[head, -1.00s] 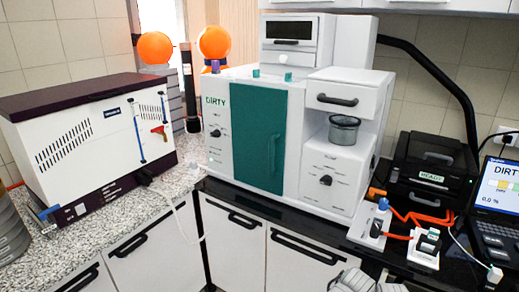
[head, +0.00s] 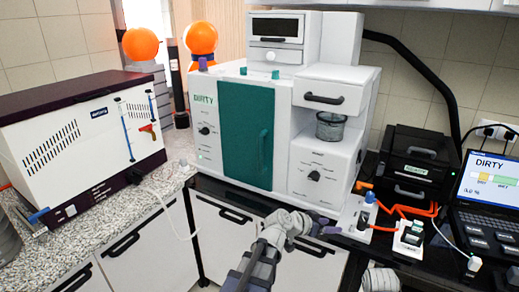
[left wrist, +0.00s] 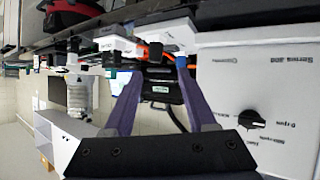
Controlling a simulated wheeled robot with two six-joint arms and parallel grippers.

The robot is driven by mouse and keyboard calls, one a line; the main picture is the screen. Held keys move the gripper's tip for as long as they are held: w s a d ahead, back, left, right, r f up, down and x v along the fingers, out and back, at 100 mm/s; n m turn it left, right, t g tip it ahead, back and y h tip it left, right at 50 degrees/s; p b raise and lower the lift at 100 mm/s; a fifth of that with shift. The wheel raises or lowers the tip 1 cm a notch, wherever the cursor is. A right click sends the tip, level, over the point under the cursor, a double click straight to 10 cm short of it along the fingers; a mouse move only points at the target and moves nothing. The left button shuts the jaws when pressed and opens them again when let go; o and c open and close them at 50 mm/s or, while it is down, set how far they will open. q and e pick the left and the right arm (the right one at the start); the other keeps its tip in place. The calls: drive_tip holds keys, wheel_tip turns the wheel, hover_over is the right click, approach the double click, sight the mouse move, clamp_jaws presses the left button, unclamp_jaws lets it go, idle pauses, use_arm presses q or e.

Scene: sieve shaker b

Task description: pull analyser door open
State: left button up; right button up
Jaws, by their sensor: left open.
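The white analyser (head: 235,75) stands at the back of the corner counter. Its teal door (head: 236,130) looks shut, with an upright teal handle (head: 262,143) near the right edge. My left gripper (head: 325,225) is in front of the counter's edge, below and right of the door, apart from the handle. In the left wrist view its two purple fingers (left wrist: 160,68) are spread with nothing held. That view shows the analyser's knob panel (left wrist: 270,85) on the right; the door is not visible there. My right gripper is not visible.
A metal cup (head: 330,126) stands in the recess right of the door. Small devices with orange cables (head: 408,237), a black box (head: 414,165) and a laptop (head: 487,195) are on the right. A white box with a dark lid (head: 80,125) stands left. The space before the door is free.

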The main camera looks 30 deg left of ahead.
use_arm(q)
drive_tip(key=w+a+r+n+t+y, duration=0.1)
drive_tip(key=w+a+r+t+y, duration=0.2)
drive_tip(key=a, duration=0.4)
drive_tip(key=w+a+r+n+t, duration=0.2)
drive_tip(key=a+r, duration=0.3)
drive_tip(key=a, duration=0.3)
drive_tip(key=n+t+y+p, duration=0.2)
drive_tip(key=n+y, duration=0.2)
drive_tip(key=y, duration=0.3)
approach(259, 154)
drive_tip(key=w, duration=0.3)
drive_tip(key=shift+w+a+f, duration=0.1)
drive_tip(key=shift+w+a, duration=0.2)
drive_tip(key=shift+w, duration=1)
drive_tip(key=shift+w+a+r, duration=0.1)
drive_tip(key=shift+w+a, duration=0.25)
drive_tip(key=shift+w, duration=1)
drive_tip(key=shift+w+a+f, duration=0.1)
drive_tip(key=shift+w+a, duration=0.2)
drive_tip(key=shift+w, duration=1)
drive_tip(key=shift+s, duration=0.1)
clamp_jaws()
